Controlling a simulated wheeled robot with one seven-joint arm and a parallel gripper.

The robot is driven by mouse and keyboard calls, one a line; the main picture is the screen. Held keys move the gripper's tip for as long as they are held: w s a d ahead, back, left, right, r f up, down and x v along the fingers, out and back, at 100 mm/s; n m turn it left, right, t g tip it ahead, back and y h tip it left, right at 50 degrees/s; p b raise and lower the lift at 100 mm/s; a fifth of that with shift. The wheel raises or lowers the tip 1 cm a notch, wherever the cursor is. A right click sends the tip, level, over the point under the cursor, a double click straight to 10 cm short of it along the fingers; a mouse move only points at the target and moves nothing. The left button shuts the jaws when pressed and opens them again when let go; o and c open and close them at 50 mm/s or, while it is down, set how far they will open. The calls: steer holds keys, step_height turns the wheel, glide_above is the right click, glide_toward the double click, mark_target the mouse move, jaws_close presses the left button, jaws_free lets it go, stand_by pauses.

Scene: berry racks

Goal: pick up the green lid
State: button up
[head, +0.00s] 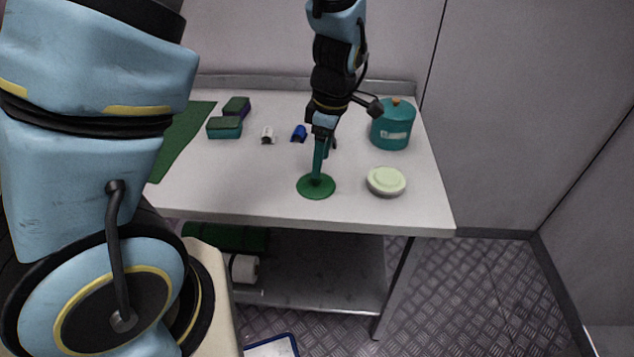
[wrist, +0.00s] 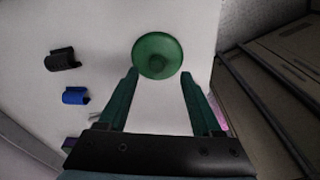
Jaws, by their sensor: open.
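The green lid (head: 316,191) is a round disc lying on the white table near its front edge. In the wrist view the green lid (wrist: 157,56) shows as a full disc with a small raised centre, just beyond the fingertips. My gripper (head: 319,176) points down over the lid in the head view and hides part of it. In the wrist view my gripper (wrist: 160,73) is open, its two fingers apart with nothing between them. I cannot tell whether a fingertip touches the lid.
A pale round dish (head: 386,181) sits right of the lid, and a teal canister (head: 391,126) stands behind it. A blue clip (head: 299,133), a white clip (head: 268,135) and sponges (head: 224,128) lie to the left. A green mat (head: 182,140) covers the table's left end.

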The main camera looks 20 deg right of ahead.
mark_target(316, 181)
steer(key=shift+w+a+f+p, duration=0.1)
steer(key=shift+w+f+p, duration=0.15)
steer(key=shift+f, duration=0.6)
steer(key=shift+w+a+f+p, duration=0.1)
steer(key=shift+f+p, duration=0.2)
steer(key=shift+f, duration=0.5)
steer(key=shift+w+a+f+p, duration=0.1)
steer(key=shift+w+f+p, duration=0.15)
steer(key=shift+f, duration=0.6)
steer(key=shift+c, duration=0.3)
jaws_close()
